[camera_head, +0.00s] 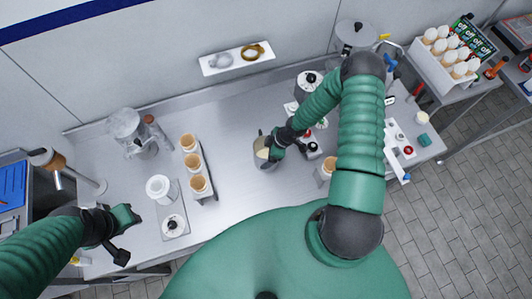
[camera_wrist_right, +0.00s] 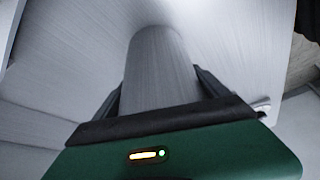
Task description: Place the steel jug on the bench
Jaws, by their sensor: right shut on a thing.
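The steel jug (camera_head: 261,151) is near the middle of the steel bench (camera_head: 232,120), with something pale showing inside its top. My right gripper (camera_head: 272,147) is at the jug's right side. In the right wrist view the gripper (camera_wrist_right: 163,100) has its two dark fingers on either side of a grey metal cylinder, the jug (camera_wrist_right: 160,65), and is shut on it. I cannot tell whether the jug's base touches the bench. My left gripper (camera_head: 124,228) is over the bench's front left, away from the jug; its jaw state is unclear.
A rack of cones (camera_head: 198,168) stands left of the jug. A white cup (camera_head: 159,188) and a glass blender-like vessel (camera_head: 130,128) are further left. A single cone (camera_head: 327,168) and small dark-topped items (camera_head: 312,147) are to the right. Bare bench lies behind the jug.

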